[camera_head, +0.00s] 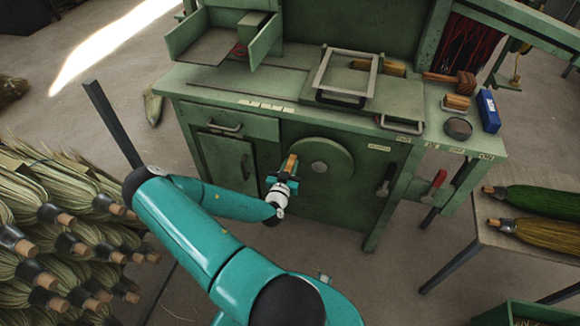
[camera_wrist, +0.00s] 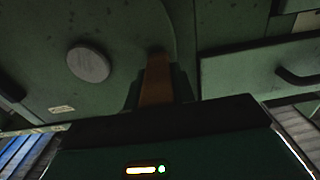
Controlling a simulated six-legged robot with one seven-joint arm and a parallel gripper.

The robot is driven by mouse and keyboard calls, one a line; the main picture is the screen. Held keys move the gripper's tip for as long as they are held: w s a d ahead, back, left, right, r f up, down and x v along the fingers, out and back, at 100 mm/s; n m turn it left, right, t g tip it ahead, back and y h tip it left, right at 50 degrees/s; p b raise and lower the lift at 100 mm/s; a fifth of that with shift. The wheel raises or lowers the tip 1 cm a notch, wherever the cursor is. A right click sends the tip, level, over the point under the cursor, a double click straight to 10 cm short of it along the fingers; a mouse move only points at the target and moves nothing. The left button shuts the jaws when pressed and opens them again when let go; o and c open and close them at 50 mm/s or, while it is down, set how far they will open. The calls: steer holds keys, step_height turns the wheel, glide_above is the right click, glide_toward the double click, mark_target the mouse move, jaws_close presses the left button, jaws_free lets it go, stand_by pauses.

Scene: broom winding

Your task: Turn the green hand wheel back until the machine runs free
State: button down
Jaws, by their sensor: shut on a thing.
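The green hand wheel (camera_head: 328,161) is a round disc on the front of the green machine (camera_head: 350,215), with a pale grey hub at its centre. A wooden handle (camera_head: 292,161) stands out from the wheel's left side. My gripper (camera_head: 287,176) is at this handle and shut on it; the handle's upper end shows above the fingers. In the wrist view the handle (camera_wrist: 156,82) shows between the dark fingers, and the wheel's hub (camera_wrist: 88,63) is to its left. The fingertips are dark and partly hidden there.
Broom bundles (camera_head: 70,225) are stacked at the left. A red-handled lever (camera_head: 438,180) and a dark lever (camera_head: 386,182) are right of the wheel. A table (camera_head: 500,235) with a green and a yellow broom stands at the right. The floor before the machine looks clear.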

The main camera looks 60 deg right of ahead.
steer(key=shift+s+r+m, duration=0.3)
steer(key=shift+r+m, duration=0.35)
steer(key=shift+m, duration=0.15)
steer(key=shift+s+r+m, duration=0.25)
steer(key=shift+r+m, duration=0.4)
steer(key=shift+m, duration=0.15)
steer(key=shift+s+d+r+m, duration=0.1)
steer(key=shift+s+r+m, duration=0.45)
steer(key=shift+m, duration=0.35)
steer(key=shift+s+d+r+m, duration=0.1)
steer(key=shift+s+r+m, duration=0.25)
steer(key=shift+r+m, duration=0.45)
steer(key=shift+f, duration=0.15)
steer(key=c, duration=1.2)
jaws_free()
steer(key=shift+o, duration=0.2)
steer(key=shift+a, duration=0.15)
steer(key=s+a, duration=0.2)
steer(key=a, duration=1.1)
steer(key=shift+a, duration=0.2)
